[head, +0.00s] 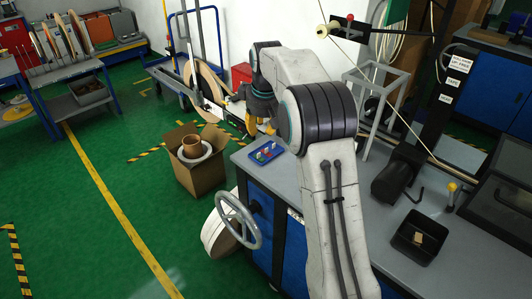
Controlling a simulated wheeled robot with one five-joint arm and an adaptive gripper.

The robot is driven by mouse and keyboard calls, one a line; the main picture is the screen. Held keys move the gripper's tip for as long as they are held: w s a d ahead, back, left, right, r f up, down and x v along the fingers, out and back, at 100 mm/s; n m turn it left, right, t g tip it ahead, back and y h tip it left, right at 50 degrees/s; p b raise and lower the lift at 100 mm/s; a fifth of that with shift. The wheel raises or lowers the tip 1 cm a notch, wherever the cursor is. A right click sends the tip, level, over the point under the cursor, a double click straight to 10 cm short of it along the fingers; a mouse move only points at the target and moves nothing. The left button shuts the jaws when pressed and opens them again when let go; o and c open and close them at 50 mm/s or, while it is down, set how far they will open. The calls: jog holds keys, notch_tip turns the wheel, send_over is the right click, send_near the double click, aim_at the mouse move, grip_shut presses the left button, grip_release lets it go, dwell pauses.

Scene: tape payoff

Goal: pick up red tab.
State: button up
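A small blue tray (257,161) lies on the near left corner of the grey workbench (297,206). It holds several tiny coloured pieces. A small reddish piece (267,151) among them may be the red tab, but it is too small to be sure. My gripper (259,125) hangs above and behind the tray in the picture, pointing down. Its yellow-orange fingers look apart, with nothing seen between them. My arm hides part of the gripper and the bench behind it.
A cardboard box (205,175) with rolls stands on the floor left of the bench. A handwheel (237,220) sticks out from the bench side. A black bin (410,249) with a tan block and a yellow-knobbed lever (451,194) are at the right.

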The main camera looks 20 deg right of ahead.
jog(key=n, duration=0.1)
send_near(266, 152)
jog(key=shift+p+x, duration=0.35)
jog(key=shift+x, duration=0.85)
jog(key=p+x, duration=0.3)
jog(key=shift+p, duration=0.35)
jog(key=shift+p+x, duration=0.8)
jog(key=shift+x, duration=0.4)
jog(key=shift+s, duration=0.1)
jog(key=shift+c, duration=0.2)
grip_shut()
